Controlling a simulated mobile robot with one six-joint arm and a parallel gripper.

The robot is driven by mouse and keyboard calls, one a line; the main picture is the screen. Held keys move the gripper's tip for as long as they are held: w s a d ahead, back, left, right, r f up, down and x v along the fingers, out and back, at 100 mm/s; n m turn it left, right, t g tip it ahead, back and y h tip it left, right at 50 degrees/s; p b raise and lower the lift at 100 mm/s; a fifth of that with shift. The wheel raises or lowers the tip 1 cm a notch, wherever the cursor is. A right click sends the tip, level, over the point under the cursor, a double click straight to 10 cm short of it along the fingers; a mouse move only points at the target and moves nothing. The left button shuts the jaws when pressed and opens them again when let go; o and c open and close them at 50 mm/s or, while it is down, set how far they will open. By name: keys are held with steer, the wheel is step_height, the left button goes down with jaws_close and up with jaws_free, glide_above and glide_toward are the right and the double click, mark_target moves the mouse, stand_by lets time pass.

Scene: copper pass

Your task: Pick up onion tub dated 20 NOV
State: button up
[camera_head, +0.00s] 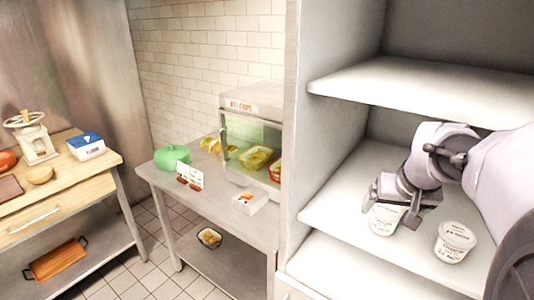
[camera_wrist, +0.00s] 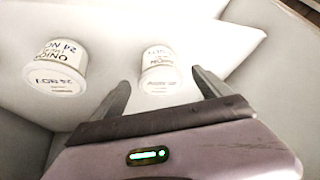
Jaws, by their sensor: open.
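Two white lidded tubs stand on the middle shelf. One tub (camera_head: 384,222) is under my gripper (camera_head: 392,207) in the head view, partly covered by it. In the wrist view this tub (camera_wrist: 159,72) stands between the open fingertips of my gripper (camera_wrist: 161,78), not gripped; its print is too faint to read a date. The other tub (camera_head: 455,241) stands to its right in the head view. In the wrist view this second tub (camera_wrist: 56,68) is at left, outside the fingers, and its label reads ONION, 24 NOV.
The shelf (camera_head: 335,210) has bare room left of the tubs. Another shelf board (camera_head: 420,88) is above my wrist, and a side wall (camera_head: 292,130) bounds the unit at left. A steel table with a green pot (camera_head: 172,157) stands farther left.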

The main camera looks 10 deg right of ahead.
mark_target(389, 211)
steer(key=b+x, duration=0.2)
steer(key=x, duration=0.3)
steer(key=shift+s, duration=0.1)
steer(key=shift+f, duration=0.15)
steer(key=shift+c, duration=0.7)
steer(key=c, duration=1.4)
steer(key=shift+r, duration=0.25)
